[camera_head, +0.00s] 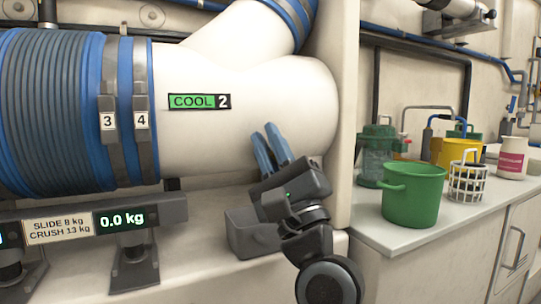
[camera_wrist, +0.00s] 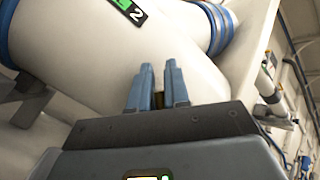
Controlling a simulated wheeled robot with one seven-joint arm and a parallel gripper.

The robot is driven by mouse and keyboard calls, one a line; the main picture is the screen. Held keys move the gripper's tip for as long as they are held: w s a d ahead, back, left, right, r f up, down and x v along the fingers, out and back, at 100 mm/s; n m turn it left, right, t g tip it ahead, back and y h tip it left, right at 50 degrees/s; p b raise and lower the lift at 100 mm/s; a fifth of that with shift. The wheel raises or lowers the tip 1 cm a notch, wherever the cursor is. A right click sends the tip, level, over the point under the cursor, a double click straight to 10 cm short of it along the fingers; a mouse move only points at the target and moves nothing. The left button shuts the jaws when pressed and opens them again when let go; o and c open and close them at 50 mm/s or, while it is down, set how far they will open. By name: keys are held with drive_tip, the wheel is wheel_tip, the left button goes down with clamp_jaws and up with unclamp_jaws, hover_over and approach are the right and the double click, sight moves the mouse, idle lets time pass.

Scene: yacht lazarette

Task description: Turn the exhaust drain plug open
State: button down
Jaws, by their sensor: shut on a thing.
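The white exhaust pipe (camera_head: 240,105) fills the middle of the head view, with a green "COOL 2" label (camera_head: 199,101). My gripper (camera_head: 265,131) has its blue fingers at the lower right part of the pipe, pointing up and left. In the wrist view my gripper (camera_wrist: 159,66) shows its two fingers with a narrow gap between them, in front of the white pipe (camera_wrist: 90,70).
A blue ribbed hose (camera_head: 50,110) with clamps marked 3 and 4 joins the pipe at left. A scale display reads 0.0 kg (camera_head: 122,219) below. A grey block (camera_head: 250,235) sits beside my wrist. A counter at right holds a green bucket (camera_head: 412,197) and a white basket (camera_head: 467,183).

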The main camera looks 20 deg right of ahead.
drive_tip(key=shift+a, duration=0.1)
drive_tip(key=c, duration=1.2)
unclamp_jaws()
